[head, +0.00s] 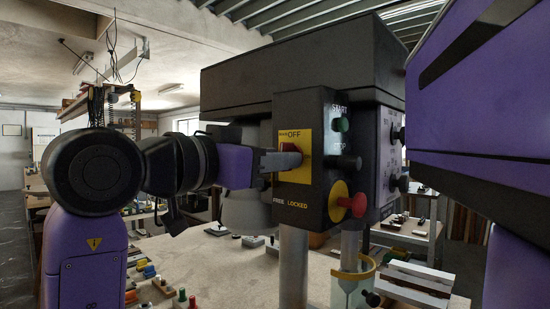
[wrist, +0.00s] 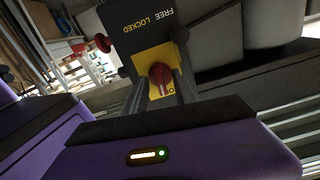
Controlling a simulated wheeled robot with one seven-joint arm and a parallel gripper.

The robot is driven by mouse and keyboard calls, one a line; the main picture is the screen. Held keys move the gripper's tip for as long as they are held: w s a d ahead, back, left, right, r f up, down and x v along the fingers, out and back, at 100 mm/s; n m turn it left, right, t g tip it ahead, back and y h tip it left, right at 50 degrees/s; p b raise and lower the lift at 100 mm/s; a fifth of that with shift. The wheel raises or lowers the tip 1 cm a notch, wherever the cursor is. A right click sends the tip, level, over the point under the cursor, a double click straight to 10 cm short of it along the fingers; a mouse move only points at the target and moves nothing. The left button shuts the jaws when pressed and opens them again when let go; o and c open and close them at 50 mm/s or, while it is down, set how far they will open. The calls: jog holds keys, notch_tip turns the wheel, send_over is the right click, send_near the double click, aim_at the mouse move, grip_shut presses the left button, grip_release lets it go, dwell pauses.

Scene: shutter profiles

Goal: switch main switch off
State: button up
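The main switch is a red rotary knob (head: 305,147) on a yellow plate (head: 296,175) marked OFF, on the front of a dark control box (head: 323,200). My gripper (head: 282,160) reaches in from the left, and its grey fingers cover part of the knob in the head view. In the wrist view the knob (wrist: 160,75) sits between the two fingertips (wrist: 163,80) of my gripper, with one finger on each side. I cannot tell whether both fingers press on it. The fingers hide parts of the knob and plate.
Below the switch, a red button (head: 357,205) on a yellow disc sticks out, with FREE and LOCKED lettering beside it. A green START button (head: 342,125) and a black knob (head: 348,162) are to the right. A workbench (head: 230,285) holds several small parts.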

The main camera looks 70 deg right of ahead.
jog(key=b+v, duration=0.1)
jog(key=v, duration=0.6)
jog(key=shift+w+a, duration=0.2)
jog(key=shift+a, duration=0.15)
